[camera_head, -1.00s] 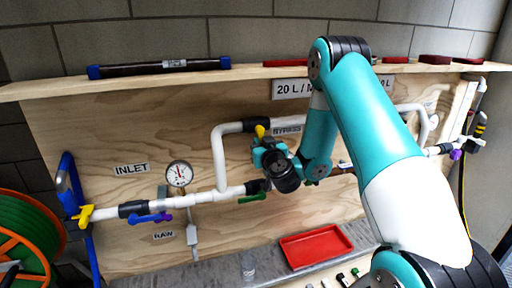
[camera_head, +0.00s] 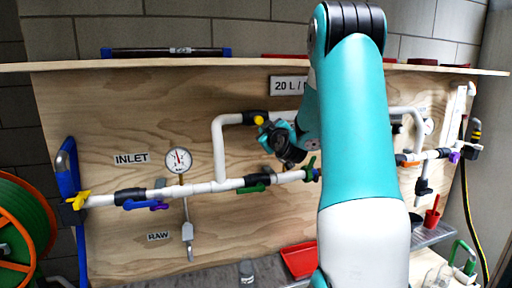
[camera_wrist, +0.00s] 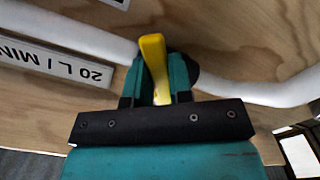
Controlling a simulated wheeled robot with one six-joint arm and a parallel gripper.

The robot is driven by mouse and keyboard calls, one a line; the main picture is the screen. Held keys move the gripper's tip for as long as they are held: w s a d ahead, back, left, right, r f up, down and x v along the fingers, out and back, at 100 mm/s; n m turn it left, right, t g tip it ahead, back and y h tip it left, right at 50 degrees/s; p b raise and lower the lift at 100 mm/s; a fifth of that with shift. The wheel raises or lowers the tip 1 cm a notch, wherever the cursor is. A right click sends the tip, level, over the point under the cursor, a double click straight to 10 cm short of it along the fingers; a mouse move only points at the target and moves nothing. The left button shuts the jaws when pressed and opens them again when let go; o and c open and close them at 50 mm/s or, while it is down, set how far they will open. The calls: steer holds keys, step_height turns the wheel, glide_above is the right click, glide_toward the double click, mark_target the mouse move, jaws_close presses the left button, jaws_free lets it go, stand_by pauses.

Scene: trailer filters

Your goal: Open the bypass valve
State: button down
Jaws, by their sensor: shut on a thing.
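The upper white bypass pipe (camera_head: 220,150) rises from the main line and runs right along the board. A yellow valve handle (camera_head: 259,120) sits on it near its upper left corner. My gripper (camera_head: 267,129) is at this handle. In the wrist view, the yellow handle (camera_wrist: 152,60) stands between the two teal fingers of my gripper (camera_wrist: 156,75), which are shut on it. The handle's lower end is between the fingers; its tip sticks out past them. The valve body is mostly hidden behind the fingers.
The lower line carries blue, purple and green handles (camera_head: 250,189) and a pressure gauge (camera_head: 177,160). Another green handle (camera_head: 311,168) stands upright further right. A shelf (camera_head: 250,63) runs above. A red tray (camera_head: 299,260) lies below. My arm hides the board's right middle.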

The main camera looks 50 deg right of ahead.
steer(key=shift+s+d+r+n+b, duration=0.2)
steer(key=shift+r+n+b, duration=0.35)
steer(key=shift+n+b, duration=1.9)
steer(key=shift+s+d+r+n+b, duration=0.15)
steer(key=shift+r+n+b, duration=0.7)
steer(key=shift+b, duration=2.75)
steer(key=shift+s+d+r+n+b, duration=0.1)
steer(key=shift+d+r+n+b, duration=0.15)
steer(key=shift+n+b, duration=2.35)
steer(key=shift+m+b, duration=0.4)
steer(key=shift+b, duration=0.05)
steer(key=c, duration=1)
jaws_free()
steer(key=shift+s, duration=0.1)
